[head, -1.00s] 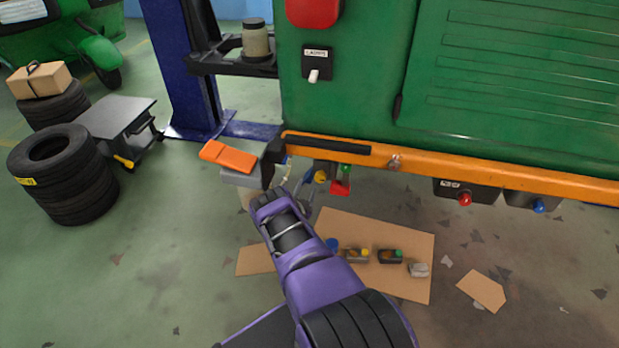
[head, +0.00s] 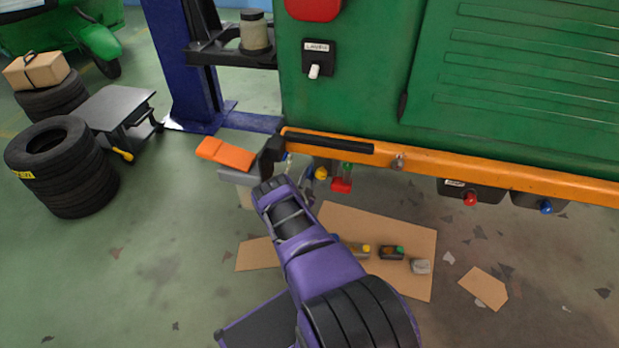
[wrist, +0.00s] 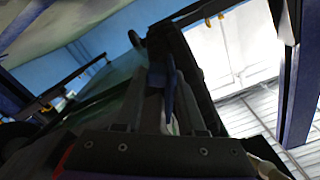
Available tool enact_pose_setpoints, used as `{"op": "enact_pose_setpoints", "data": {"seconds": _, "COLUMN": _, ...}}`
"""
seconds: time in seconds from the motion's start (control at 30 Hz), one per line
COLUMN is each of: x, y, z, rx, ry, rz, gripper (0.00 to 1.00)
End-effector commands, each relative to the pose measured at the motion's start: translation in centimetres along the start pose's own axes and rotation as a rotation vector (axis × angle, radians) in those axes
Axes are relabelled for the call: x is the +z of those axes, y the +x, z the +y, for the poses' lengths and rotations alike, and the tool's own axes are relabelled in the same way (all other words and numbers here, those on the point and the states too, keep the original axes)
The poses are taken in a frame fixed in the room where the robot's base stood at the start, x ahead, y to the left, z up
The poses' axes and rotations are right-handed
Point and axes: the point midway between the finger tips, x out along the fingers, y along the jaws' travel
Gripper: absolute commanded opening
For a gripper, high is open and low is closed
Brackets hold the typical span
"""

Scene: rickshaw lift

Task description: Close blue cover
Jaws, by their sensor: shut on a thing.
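In the wrist view, my gripper (wrist: 168,88) is shut on a narrow blue piece (wrist: 170,108), which stands between its two grey fingers. This piece may be part of the blue cover, but I cannot tell for sure. In the head view, my purple arm reaches up below the left end of the orange bumper (head: 480,170); its wrist hides the fingers and what they hold. A small bit of blue (head: 287,157) shows just under the bumper's left end, close to my wrist. How far any cover is open cannot be seen.
Yellow (head: 320,173) and red (head: 342,186) fittings hang under the green vehicle, right of my wrist. Boxes with a red knob (head: 470,199) and a blue knob (head: 546,207) hang further right. An orange flap (head: 226,153) is at left. Cardboard (head: 405,240) lies below.

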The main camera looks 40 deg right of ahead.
Motion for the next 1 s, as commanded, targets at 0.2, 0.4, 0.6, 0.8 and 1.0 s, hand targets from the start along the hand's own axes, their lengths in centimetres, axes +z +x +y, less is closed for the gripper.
{"op": "enact_pose_setpoints", "data": {"seconds": 0.2, "x": -0.01, "y": -0.02, "z": 0.19, "rx": 0.004, "ry": 0.0, "rz": 0.0, "gripper": 0.0}}
{"op": "enact_pose_setpoints", "data": {"seconds": 0.4, "x": -0.02, "y": -0.02, "z": 0.24, "rx": 0.004, "ry": -0.001, "rz": 0.0, "gripper": 0.0}}
{"op": "enact_pose_setpoints", "data": {"seconds": 0.6, "x": -0.02, "y": -0.02, "z": 0.29, "rx": 0.005, "ry": 0.0, "rz": 0.0, "gripper": 0.0}}
{"op": "enact_pose_setpoints", "data": {"seconds": 0.8, "x": -0.03, "y": -0.02, "z": 0.34, "rx": 0.006, "ry": -0.001, "rz": 0.0, "gripper": 0.0}}
{"op": "enact_pose_setpoints", "data": {"seconds": 1.0, "x": -0.04, "y": -0.02, "z": 0.39, "rx": 0.007, "ry": -0.001, "rz": 0.0, "gripper": 0.0}}
